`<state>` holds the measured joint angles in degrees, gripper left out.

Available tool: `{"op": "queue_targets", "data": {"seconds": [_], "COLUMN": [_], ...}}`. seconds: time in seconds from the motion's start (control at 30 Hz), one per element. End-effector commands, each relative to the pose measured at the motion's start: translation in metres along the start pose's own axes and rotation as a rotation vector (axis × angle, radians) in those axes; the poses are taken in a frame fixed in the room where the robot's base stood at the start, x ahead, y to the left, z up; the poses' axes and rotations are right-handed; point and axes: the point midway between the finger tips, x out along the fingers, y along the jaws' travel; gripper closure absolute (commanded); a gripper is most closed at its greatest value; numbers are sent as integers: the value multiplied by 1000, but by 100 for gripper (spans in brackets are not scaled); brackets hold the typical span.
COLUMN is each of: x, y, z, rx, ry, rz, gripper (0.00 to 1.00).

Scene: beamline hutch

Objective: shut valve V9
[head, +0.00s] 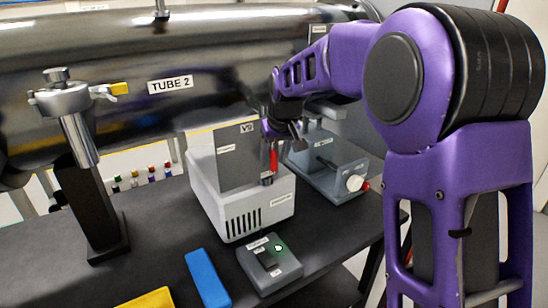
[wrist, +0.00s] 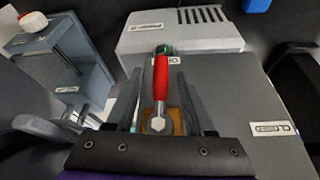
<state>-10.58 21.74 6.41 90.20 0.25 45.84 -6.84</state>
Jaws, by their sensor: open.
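Valve V9 sits on a grey panel (head: 238,165) marked "V9". Its red lever handle (head: 273,160) hangs down the panel; in the wrist view the red handle (wrist: 160,78) runs from a bolt on a brass body towards a label partly hidden behind its far end. A second label, seemingly "CLOSED" (wrist: 273,128), lies off to one side, away from the lever. My gripper (wrist: 158,76) is open, with one finger on each side of the handle and visible gaps between. In the head view the gripper is at the panel, its fingers partly hidden.
A white vented box (head: 240,212) stands by the panel. A grey-blue device with a white knob (head: 355,183) is close on the right. A grey switch box with a green light (head: 270,262) and a blue block (head: 207,278) lie in front. The TUBE 2 pipe (head: 200,60) runs behind.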

Motion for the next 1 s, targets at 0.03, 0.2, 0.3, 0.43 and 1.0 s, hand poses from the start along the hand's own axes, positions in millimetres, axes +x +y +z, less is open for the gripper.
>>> {"op": "queue_targets", "data": {"seconds": [0.03, 0.2, 0.3, 0.43, 1.0], "x": [0, 0, 0, 0, -1], "y": [0, 0, 0, 0, 0], "z": [0, 0, 0, 0, 0], "rx": [0, 0, 0, 0, 0], "ry": [0, 1, 1, 1, 1], "rz": [0, 0, 0, 0, 0], "gripper": [47, 52, 70, 94, 100]}}
